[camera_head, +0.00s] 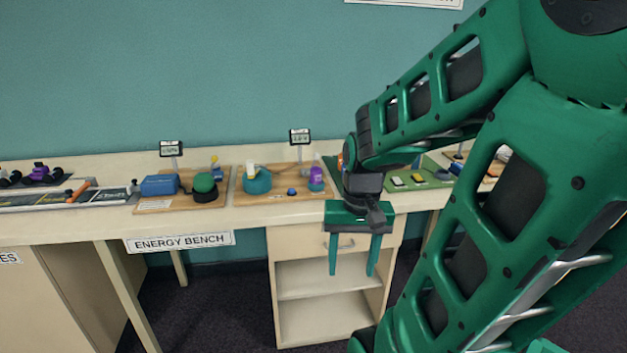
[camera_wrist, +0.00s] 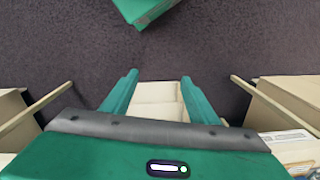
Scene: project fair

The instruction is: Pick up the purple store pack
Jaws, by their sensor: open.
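A small purple piece (camera_head: 316,174), which looks like the store pack, stands on a teal round base at the right end of a wooden board (camera_head: 290,195) on the bench. My gripper (camera_head: 351,274) points down in front of the bench, to the right of the purple piece and lower in the picture. Its two teal fingers are apart with nothing between them. In the wrist view my gripper (camera_wrist: 159,77) is also open and empty, over the floor and a pale shelf unit. The purple piece does not show in the wrist view.
The board also holds a teal cup-like part (camera_head: 257,181), a blue knob (camera_head: 291,191) and a small display (camera_head: 299,136). Another board to the left bears a blue box (camera_head: 160,185) and a green-topped part (camera_head: 204,183). A green board (camera_head: 428,179) lies behind my arm. An open shelf unit (camera_head: 318,308) stands below.

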